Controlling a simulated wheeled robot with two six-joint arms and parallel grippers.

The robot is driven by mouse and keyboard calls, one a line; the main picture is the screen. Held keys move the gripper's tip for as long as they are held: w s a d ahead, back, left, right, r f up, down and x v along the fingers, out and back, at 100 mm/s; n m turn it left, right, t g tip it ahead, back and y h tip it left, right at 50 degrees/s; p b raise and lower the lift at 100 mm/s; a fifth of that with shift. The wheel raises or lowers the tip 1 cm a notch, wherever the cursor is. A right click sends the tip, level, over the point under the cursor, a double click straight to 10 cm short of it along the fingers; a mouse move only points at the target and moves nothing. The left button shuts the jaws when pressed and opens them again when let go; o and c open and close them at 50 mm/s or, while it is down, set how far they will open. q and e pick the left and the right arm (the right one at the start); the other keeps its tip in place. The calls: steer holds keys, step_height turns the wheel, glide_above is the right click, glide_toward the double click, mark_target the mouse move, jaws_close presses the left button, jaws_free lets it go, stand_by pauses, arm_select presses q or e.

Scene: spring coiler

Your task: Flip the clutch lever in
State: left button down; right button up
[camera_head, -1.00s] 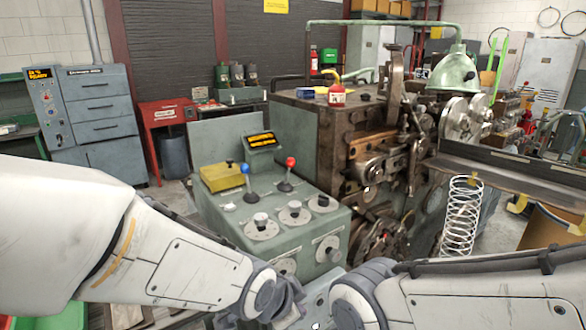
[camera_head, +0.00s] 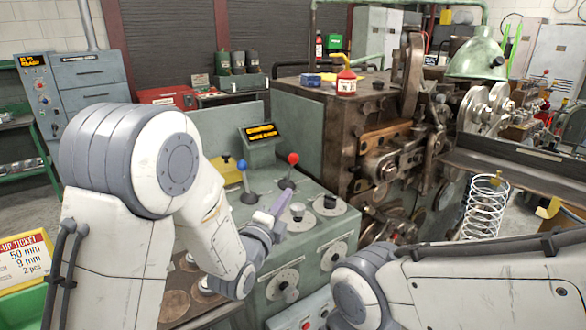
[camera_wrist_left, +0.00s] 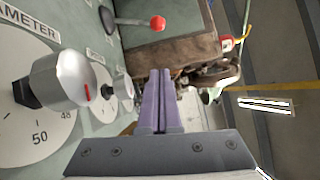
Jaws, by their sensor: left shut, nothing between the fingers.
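Two levers stand on the green control console (camera_head: 325,228): one with a blue knob (camera_head: 242,165), one with a red knob (camera_head: 293,158). No label shows which is the clutch lever. Both lean slightly in the head view. My left gripper (camera_head: 278,203) is shut and empty above the console, in front of the red-knobbed lever and to the right of the blue one. In the left wrist view its purple fingers (camera_wrist_left: 160,75) are together, and the red knob (camera_wrist_left: 157,22) is beyond their tips, apart from them. The blue knob is not in that view. My right gripper is out of view.
Dials stand close to the left gripper, including a diameter dial (camera_wrist_left: 38,98) with a metal knob. A small display (camera_head: 262,131) is behind the levers. The coiling machine (camera_head: 385,150) stands right of the console, with a spring (camera_head: 485,208) hanging farther right.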

arm_select(q)
steer(key=p+x, duration=0.3)
steer(key=x, duration=0.6)
steer(key=shift+w+d+r, duration=0.2)
steer(key=shift+w+d, duration=0.05)
steer(key=shift+w, duration=0.05)
steer(key=w, duration=0.1)
steer(key=w+a+p, duration=0.1)
steer(key=w+p, duration=0.1)
steer(key=w, duration=0.1)
steer(key=shift+a+r, duration=0.15)
steer(key=shift+a, duration=0.2)
steer(key=shift+r, duration=0.15)
